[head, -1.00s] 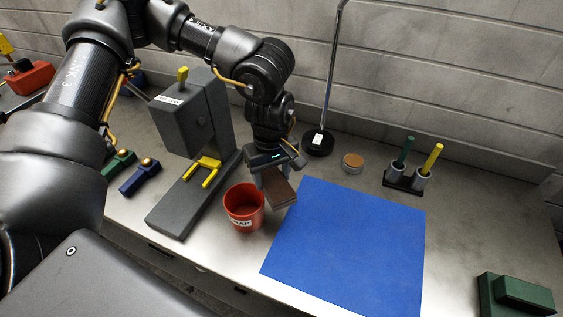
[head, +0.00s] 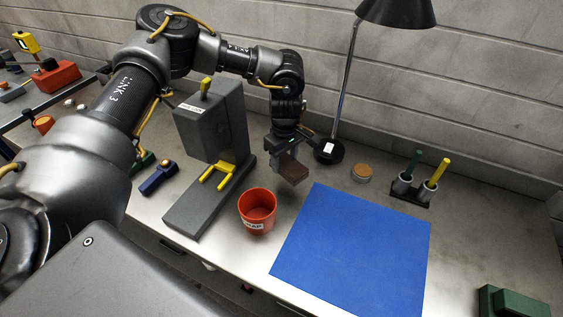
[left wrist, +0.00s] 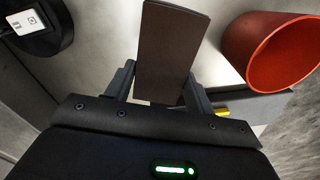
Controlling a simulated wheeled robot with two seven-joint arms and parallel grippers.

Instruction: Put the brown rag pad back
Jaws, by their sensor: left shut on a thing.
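The brown rag pad (head: 293,174) is a small dark brown block. My left gripper (head: 285,161) is shut on it and holds it at the back of the bench, behind the red pot and left of the lamp base. In the left wrist view the pad (left wrist: 168,48) stands out between the two fingers of the left gripper (left wrist: 155,85). I cannot tell for sure whether the pad touches the bench. My right gripper is not in view.
A red pot (head: 257,208) with a label stands in front of the pad, left of a blue mat (head: 355,248). A grey press (head: 212,130) with a yellow fork is on the left. A lamp base (head: 329,151), round tin (head: 361,173) and pen holder (head: 411,190) stand at the back.

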